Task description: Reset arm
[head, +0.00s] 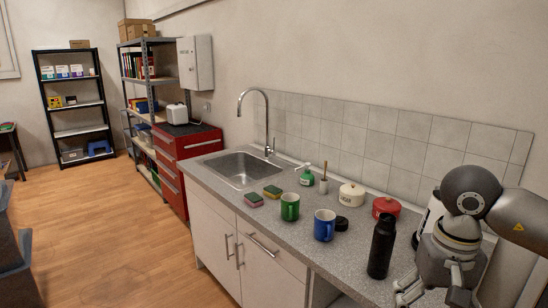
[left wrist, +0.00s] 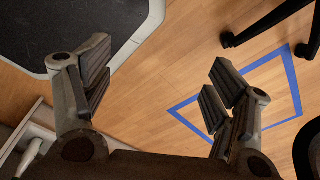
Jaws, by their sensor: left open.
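My left gripper (left wrist: 158,84) shows in the left wrist view. Its two padded fingers stand wide apart with nothing between them, above wooden floor. It does not show in the head view. My right arm comes in from the right edge of the head view, bent over the right end of the counter. Its gripper (head: 436,288) points down, and the bottom edge cuts it off, so its fingertips are hidden. A black bottle (head: 381,247) stands upright just left of it, seemingly apart from it.
The grey counter (head: 345,271) has a sink (head: 240,170), sponges (head: 272,192), a green mug (head: 290,207), a blue mug (head: 324,226), a white pot (head: 351,194) and a red pot (head: 386,207). Blue tape (left wrist: 291,78) and black legs (left wrist: 262,24) are on the floor in the left wrist view.

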